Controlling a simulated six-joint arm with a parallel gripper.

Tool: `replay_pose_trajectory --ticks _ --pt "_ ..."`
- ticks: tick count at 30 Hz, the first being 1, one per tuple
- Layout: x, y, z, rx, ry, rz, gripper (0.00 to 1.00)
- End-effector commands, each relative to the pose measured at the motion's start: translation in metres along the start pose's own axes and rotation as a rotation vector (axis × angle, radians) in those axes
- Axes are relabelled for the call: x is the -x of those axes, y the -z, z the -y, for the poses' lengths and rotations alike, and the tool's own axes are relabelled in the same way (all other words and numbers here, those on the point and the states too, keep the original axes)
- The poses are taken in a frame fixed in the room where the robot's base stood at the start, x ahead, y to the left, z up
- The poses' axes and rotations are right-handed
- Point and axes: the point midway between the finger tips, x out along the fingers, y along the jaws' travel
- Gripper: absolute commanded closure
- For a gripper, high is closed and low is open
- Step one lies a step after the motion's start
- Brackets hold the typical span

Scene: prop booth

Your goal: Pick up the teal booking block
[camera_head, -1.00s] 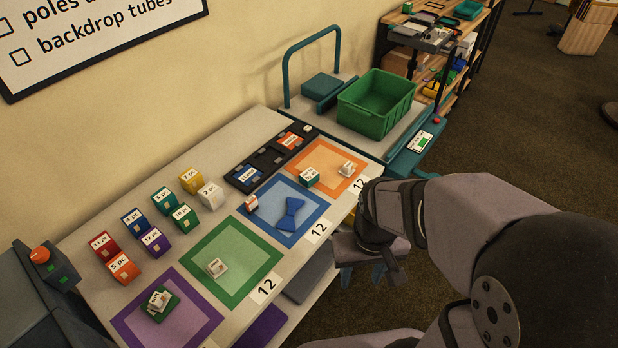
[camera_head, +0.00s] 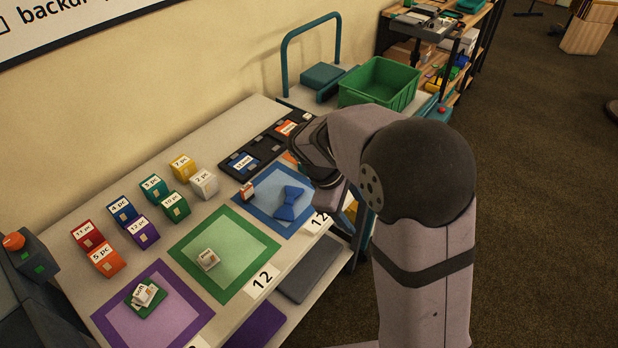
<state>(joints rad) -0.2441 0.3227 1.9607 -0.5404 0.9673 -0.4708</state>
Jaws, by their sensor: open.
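The teal booking block (camera_head: 154,187) stands on the table in the group of coloured, labelled blocks, at the back left. The green block (camera_head: 175,206) is close in front of it and the blue block (camera_head: 123,209) is to its left. The yellow block (camera_head: 183,167) is to its right. My gripper (camera_head: 329,199) is over the right side of the table, near the blue mat's right edge, well apart from the teal block. It is open; its fingers are mostly hidden by my wrist.
Red (camera_head: 87,235), orange (camera_head: 106,259), purple (camera_head: 143,232) and white (camera_head: 204,185) blocks crowd nearby. Mats in purple (camera_head: 189,329), green (camera_head: 234,218) and blue (camera_head: 270,178) line the front, with small items on them. A black tray (camera_head: 232,169) lies behind; a green crate (camera_head: 378,83) stands beyond.

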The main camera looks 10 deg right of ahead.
Motion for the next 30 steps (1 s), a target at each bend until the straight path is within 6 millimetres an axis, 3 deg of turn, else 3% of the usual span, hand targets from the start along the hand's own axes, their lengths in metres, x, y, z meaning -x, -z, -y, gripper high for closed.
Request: replay_pose_trajectory --ticks 1,6,12,15,21,30 --pt "-0.021 0.028 -0.013 0.129 -0.061 0.037 0.43" --pt "-0.036 0.1 -0.066 0.518 -0.275 0.2 0.43" --pt "-0.032 0.175 -0.1 0.83 -0.48 0.407 0.43" --pt "-0.026 0.199 -0.107 0.913 -0.543 0.484 0.43" --pt "-0.017 0.222 -0.112 0.989 -0.608 0.569 0.43" --pt "-0.02 0.223 -0.119 0.999 -0.613 0.582 0.43"
